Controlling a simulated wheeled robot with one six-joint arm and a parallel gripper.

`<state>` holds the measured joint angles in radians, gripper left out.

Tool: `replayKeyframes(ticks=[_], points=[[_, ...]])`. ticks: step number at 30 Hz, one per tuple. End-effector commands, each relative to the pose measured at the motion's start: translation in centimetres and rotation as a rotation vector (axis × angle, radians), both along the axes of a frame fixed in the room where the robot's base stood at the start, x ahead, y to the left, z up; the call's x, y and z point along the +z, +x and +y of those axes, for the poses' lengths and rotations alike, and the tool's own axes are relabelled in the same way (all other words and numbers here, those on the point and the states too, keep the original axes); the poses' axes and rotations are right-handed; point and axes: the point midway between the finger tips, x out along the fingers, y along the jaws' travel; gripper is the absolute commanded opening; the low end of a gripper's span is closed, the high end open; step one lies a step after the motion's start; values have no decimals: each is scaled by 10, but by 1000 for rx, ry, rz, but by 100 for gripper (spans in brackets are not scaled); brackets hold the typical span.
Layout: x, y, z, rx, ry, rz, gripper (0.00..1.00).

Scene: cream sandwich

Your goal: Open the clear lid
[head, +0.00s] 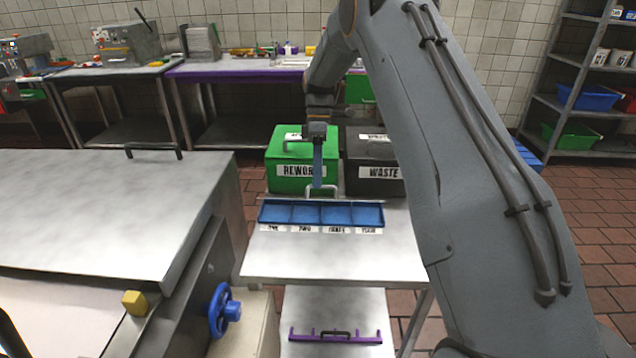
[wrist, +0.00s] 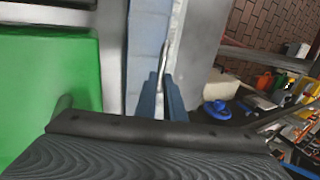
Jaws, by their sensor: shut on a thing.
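A blue tray (head: 320,213) with four compartments lies on the steel table, with labels ONE to FOUR along its front. The clear lid is hard to make out; its metal handle (head: 336,189) stands at the tray's back edge. In the wrist view the handle (wrist: 166,58) runs up from between my fingers, beside a pale blue, see-through-looking panel (wrist: 147,45). My gripper (head: 318,184) points down with its blue fingers shut on the handle. The fingers also show in the wrist view (wrist: 161,95). I cannot tell how far the lid is raised.
A green REWORK box (head: 288,160) and a black WASTE box (head: 372,160) stand just behind the tray. A steel machine with a large cover (head: 100,205) and a blue handwheel (head: 224,310) is at left. The steel table (head: 330,255) is bare in front of the tray.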

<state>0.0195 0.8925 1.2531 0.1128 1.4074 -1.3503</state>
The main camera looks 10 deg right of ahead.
Motion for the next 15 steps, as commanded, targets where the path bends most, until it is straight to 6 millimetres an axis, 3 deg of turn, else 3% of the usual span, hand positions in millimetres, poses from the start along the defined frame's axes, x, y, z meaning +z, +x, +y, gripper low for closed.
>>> replayKeyframes(ticks=[14,15], points=[[0,2,5,12,1,15,0],[0,2,5,12,1,15,11]])
